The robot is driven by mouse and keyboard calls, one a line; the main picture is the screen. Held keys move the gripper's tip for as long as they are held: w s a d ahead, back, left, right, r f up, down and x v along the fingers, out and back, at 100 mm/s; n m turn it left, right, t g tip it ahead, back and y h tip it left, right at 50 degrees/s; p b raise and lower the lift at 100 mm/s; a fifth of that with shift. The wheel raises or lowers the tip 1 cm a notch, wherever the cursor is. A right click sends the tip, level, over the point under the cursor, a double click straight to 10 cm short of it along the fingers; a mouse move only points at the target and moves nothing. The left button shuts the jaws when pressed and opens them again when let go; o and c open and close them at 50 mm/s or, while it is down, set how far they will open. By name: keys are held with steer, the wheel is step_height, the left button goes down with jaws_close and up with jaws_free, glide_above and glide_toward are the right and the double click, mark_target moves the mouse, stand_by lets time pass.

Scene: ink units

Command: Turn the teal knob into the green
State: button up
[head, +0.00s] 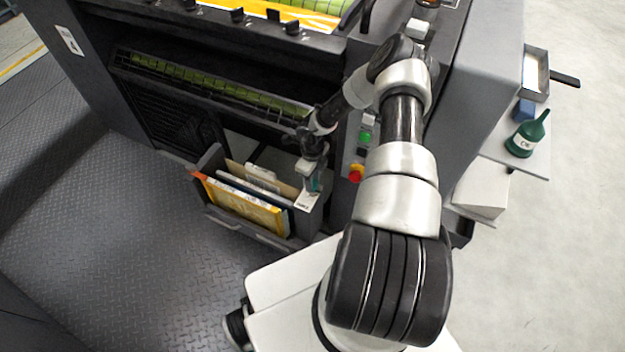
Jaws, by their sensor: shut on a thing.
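My gripper (310,172) points down at the front of the dark machine, above the right end of the open bin. It is shut on a small teal part, which looks like the teal knob (314,184). The fingers hide most of the knob, and its pointer does not show. A small white plate (305,201) with dark print lies just below the fingers. I cannot make out a green zone on it or which way the knob is turned.
The grey bin (275,243) holds yellow and white folders (243,208). Right of my gripper are a green button (365,137) and a red stop button on yellow (355,173). Tread-plate floor (90,220) is clear at left.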

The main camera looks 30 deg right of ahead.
steer(key=shift+n, duration=0.3)
stand_by(0.4)
steer(key=o, duration=1)
steer(key=shift+o, duration=0.2)
step_height(320, 180, up, 17)
steer(key=p, duration=0.4)
steer(key=shift+r, duration=0.2)
